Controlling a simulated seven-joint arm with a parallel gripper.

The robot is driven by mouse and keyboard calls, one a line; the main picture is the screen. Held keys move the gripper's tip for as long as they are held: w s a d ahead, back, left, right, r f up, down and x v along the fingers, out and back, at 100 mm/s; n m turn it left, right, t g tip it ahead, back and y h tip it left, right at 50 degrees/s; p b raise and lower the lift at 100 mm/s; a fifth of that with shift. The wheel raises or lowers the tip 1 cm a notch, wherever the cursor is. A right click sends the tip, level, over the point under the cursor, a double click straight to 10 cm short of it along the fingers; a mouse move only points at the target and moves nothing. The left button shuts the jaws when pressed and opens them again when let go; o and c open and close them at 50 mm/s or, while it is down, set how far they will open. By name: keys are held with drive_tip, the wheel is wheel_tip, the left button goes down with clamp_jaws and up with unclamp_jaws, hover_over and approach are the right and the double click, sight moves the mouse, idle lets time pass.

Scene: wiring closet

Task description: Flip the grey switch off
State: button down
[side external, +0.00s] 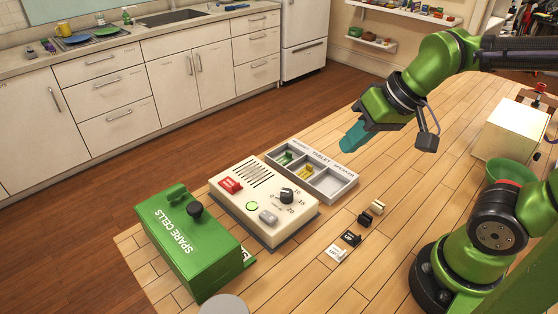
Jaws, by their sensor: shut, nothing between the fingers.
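A cream control box (236,208) sits on the wooden table. Its grey switch (268,217) is on the near right part of the top face; its exact tilt is too small to tell. A red switch (231,185), a round green light or button (252,206) and a black dial (287,195) with numbers are on the same face. My gripper (350,142) has teal fingers, is shut and empty, and hangs in the air above and to the right of the box, apart from the switch.
A green "SPARE CELLS" case (186,262) stands left of the box. A grey compartment tray (338,186) lies behind it, holding small green and yellow items. Small black and white blocks (351,238) lie to the right. A green bowl (511,170) and a cream box (508,130) are far right.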

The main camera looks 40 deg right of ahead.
drive_tip(key=s+d+t, duration=0.1)
drive_tip(key=s+d, duration=0.1)
drive_tip(key=n+g+h, duration=0.2)
drive_tip(key=n+g, duration=0.1)
drive_tip(key=g, duration=0.6)
approach(278, 224)
drive_tip(key=f, duration=0.2)
drive_tip(key=s+f, duration=0.1)
drive_tip(key=f, duration=0.2)
drive_tip(key=shift+a, duration=0.1)
